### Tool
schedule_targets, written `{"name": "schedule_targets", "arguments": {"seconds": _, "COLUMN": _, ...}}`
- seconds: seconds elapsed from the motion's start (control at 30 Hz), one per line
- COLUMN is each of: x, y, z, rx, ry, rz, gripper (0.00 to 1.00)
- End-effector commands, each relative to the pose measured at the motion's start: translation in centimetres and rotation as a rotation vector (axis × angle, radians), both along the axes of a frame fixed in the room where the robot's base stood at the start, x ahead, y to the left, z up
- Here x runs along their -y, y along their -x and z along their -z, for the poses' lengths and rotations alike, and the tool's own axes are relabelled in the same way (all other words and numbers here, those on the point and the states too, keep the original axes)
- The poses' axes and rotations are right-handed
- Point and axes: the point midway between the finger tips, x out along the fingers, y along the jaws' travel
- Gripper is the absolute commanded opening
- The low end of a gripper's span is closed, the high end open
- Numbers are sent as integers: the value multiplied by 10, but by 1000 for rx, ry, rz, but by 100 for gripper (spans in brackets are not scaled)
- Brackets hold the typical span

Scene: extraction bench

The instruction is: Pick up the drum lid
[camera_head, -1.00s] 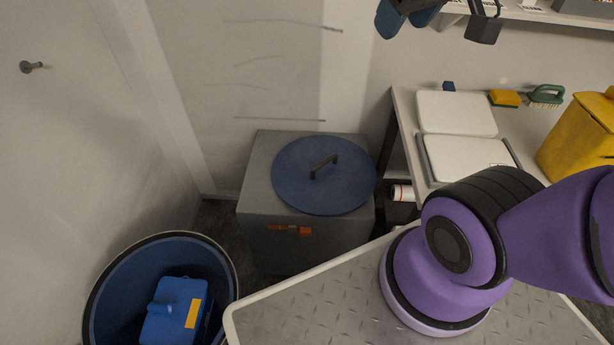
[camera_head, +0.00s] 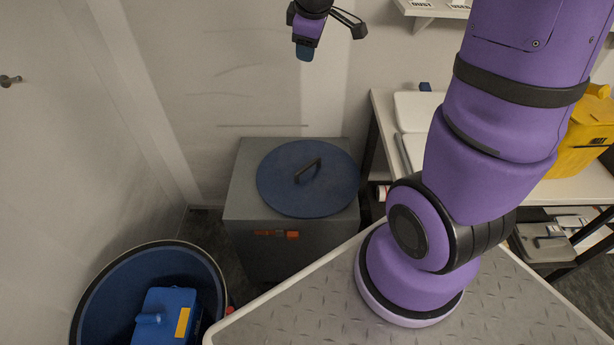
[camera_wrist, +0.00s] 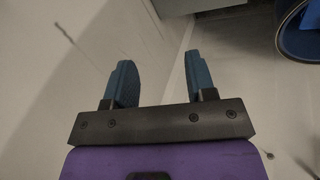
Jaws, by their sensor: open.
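The drum lid (camera_head: 307,192) is a round blue disc with a dark bar handle (camera_head: 308,170) across its middle. It lies flat on top of a grey box-shaped cabinet (camera_head: 243,192) in the head view. My gripper (camera_head: 305,50) is above and behind the lid in the picture, near the top edge, with nothing in it. In the wrist view my gripper (camera_wrist: 160,80) shows two blue fingertips spread apart, with bare wall and floor between and beyond them. The lid is not clearly seen in the wrist view.
A blue open drum (camera_head: 90,290) holding a blue case (camera_head: 166,318) stands at lower left. A bench (camera_head: 382,108) with white trays and a yellow bin (camera_head: 590,135) is at right. A shelf (camera_head: 425,10) hangs at top. Walls close in behind and at left.

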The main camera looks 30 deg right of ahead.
Motion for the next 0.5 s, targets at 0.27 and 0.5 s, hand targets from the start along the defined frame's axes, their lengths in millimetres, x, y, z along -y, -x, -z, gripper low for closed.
{"name": "schedule_targets", "arguments": {"seconds": 0.27, "x": 27, "y": -49, "z": 78, "rx": -63, "ry": 73, "rz": -209, "gripper": 51}}
{"name": "schedule_targets", "arguments": {"seconds": 0.5, "x": 48, "y": -77, "z": 154, "rx": -105, "ry": 115, "rz": -398, "gripper": 51}}
